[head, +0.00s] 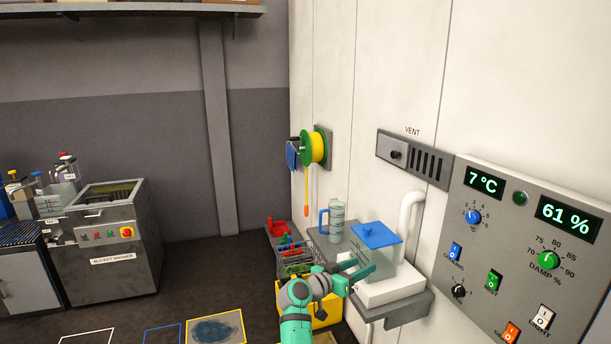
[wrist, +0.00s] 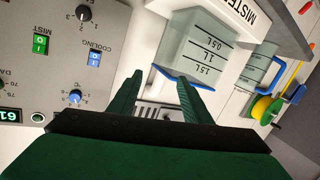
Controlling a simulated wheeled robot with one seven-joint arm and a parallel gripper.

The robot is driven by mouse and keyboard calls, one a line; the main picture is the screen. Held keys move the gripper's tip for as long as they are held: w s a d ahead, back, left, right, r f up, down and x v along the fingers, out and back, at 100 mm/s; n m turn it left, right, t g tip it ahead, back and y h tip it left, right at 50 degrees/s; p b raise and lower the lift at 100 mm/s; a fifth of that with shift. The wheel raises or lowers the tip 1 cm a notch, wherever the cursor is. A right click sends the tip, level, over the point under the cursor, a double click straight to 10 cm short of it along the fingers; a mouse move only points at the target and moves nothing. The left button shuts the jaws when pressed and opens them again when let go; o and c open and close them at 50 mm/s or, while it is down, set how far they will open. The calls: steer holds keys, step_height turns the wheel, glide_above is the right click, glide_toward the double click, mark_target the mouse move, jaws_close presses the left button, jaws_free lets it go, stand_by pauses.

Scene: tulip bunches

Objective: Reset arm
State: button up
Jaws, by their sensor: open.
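My arm reaches up from the bottom of the head view, and my gripper (head: 358,268) is in front of the clear mister tank with a blue lid (head: 375,235). In the wrist view my gripper (wrist: 160,80) has its two green fingers apart, with nothing held between them. The tank (wrist: 205,47), marked 0.5 L to 1.5 L, shows beyond the fingertips, with its blue lid edge near the right finger. I cannot tell whether a finger touches the tank.
A measuring jug (head: 337,220) stands left of the tank on the wall shelf. A yellow crate (head: 325,312) is below my arm. The bucket washer (head: 105,240) stands left.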

steer(key=s+a+f+n+t+y, duration=0.1)
steer(key=s+a+f+y, duration=0.1)
steer(key=s+f, duration=0.35)
steer(key=s+a+f+n+y, duration=0.1)
steer(key=s+a+f+n, duration=0.1)
steer(key=f, duration=0.7)
steer(key=s+a+f+n+t+y, duration=0.15)
steer(key=s+f, duration=0.25)
steer(key=f, duration=0.4)
steer(key=s+a+f+n+y, duration=0.1)
steer(key=s+a+f+y, duration=0.2)
steer(key=s+f, duration=0.5)
steer(key=s+a+f+n+y, duration=0.2)
steer(key=s+a+f, duration=0.15)
steer(key=s, duration=0.85)
steer(key=s+a+r+t+y, duration=0.1)
steer(key=s+a+r, duration=0.1)
steer(key=s, duration=0.8)
steer(key=s+a+r+y, duration=0.1)
steer(key=s+a+y, duration=0.1)
steer(key=s, duration=0.9)
steer(key=s+r+t, duration=0.1)
steer(key=s+r, duration=1.3)
steer(key=shift+a+r, duration=0.25)
steer(key=shift+r, duration=0.05)
